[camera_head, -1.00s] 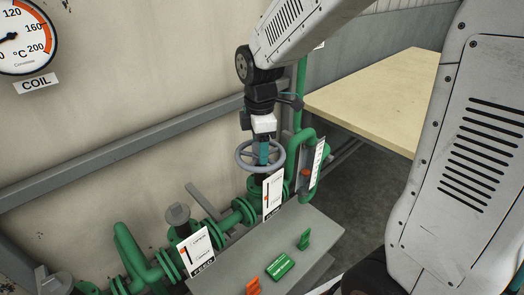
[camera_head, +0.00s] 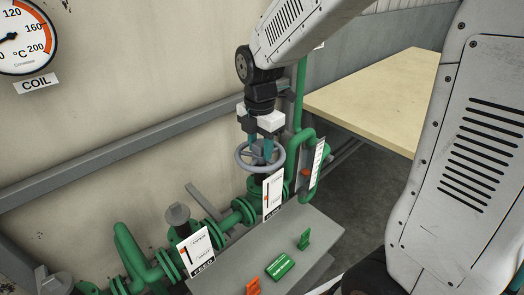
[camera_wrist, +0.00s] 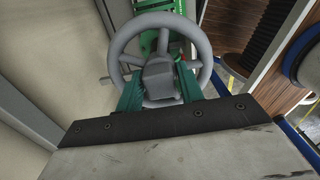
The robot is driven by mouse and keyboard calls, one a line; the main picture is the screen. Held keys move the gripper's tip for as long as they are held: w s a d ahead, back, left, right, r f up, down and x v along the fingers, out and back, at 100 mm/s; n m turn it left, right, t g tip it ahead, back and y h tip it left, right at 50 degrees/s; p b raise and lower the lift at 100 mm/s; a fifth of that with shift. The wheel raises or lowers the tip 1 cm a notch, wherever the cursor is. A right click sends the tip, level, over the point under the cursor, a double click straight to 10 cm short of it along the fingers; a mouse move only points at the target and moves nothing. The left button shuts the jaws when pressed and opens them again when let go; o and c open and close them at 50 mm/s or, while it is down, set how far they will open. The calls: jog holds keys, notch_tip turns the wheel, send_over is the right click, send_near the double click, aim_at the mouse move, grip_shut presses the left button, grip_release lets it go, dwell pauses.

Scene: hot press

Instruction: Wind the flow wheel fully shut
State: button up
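The grey spoked handwheel (camera_head: 243,165) stands on the green pipework below my gripper, lying roughly flat. The wrist view shows its rim (camera_wrist: 204,62), spokes and squarish grey hub (camera_wrist: 160,82). My gripper (camera_head: 261,153) points down over the wheel. Its two teal fingers (camera_wrist: 160,88) are on opposite sides of the hub and look pressed against it. A white scale card (camera_head: 273,190) with an orange mark stands just in front of the wheel; its text is too small to read. The lower valve body is partly hidden behind this card.
Green pipes (camera_head: 125,245) run along the wall. A FEED card (camera_head: 195,248) stands at lower left, and another card (camera_head: 317,165) right of the wheel. A grey box (camera_head: 225,270) carries green and orange parts. A wooden table (camera_head: 385,95) is behind right. The dial (camera_head: 25,35) reads COIL.

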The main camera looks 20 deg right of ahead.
jog(key=m, duration=1.8)
jog(key=shift+m, duration=1)
jog(key=m, duration=1)
jog(key=shift+w, duration=0.1)
jog(key=m, duration=1)
jog(key=shift+r, duration=0.1)
